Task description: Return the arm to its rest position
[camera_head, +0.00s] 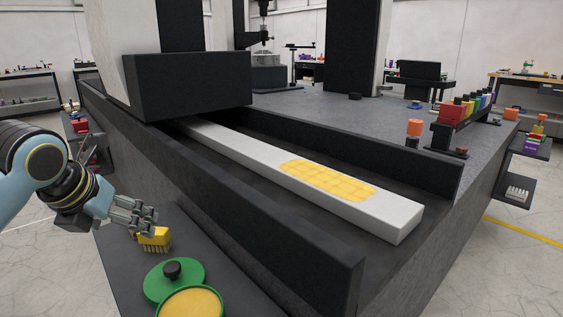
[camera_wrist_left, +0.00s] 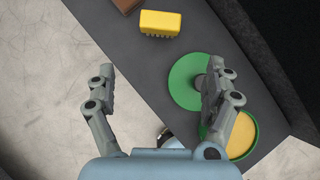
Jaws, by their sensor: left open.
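My left gripper (camera_head: 138,215) comes in from the left, above the dark side shelf (camera_head: 119,262). In the left wrist view its two fingers (camera_wrist_left: 160,95) are spread wide with nothing between them. A yellow brush (camera_head: 154,238) with bristles down lies on the shelf just under the fingers in the head view; it also shows in the left wrist view (camera_wrist_left: 160,22), ahead of the fingers. A green lid with a black knob (camera_head: 174,280) lies beside a green round tin of yellow stuff (camera_head: 191,303). One finger partly hides the lid in the wrist view. My right gripper is not in view.
A dark granite bed (camera_head: 245,214) with raised walls stands to the right of the gripper. A pale bar (camera_head: 240,154) with a yellow patch (camera_head: 328,180) lies in its channel. A dark block (camera_head: 189,84) overhangs the bar. Small coloured items stand at the far right.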

